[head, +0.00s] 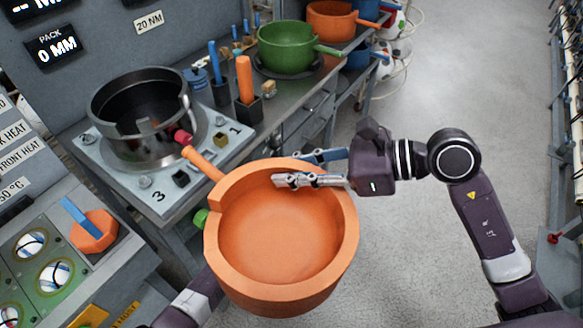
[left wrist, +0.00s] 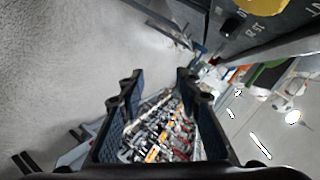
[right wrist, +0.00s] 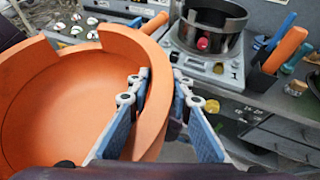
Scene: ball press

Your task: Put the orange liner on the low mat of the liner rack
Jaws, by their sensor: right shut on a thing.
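A large orange liner (head: 282,235), an open bowl with a notched rim and a handle pointing up-left, is held in mid-air in front of the bench. My right gripper (head: 285,180) is shut on its wall, one finger inside and one outside; the right wrist view shows the wall between the fingers (right wrist: 158,88). My left gripper (left wrist: 157,85) is open and empty in the left wrist view; in the head view the liner hides it. A green liner (head: 284,45) sits on a dark round mat (head: 262,68) on the bench. I cannot tell which surface is the low mat.
A black pot (head: 140,95) stands on a numbered press plate (head: 130,180) at left. Upright tools (head: 244,80) in holders stand beside it. Another orange bowl (head: 332,20) is on the far rack. The floor at right is clear.

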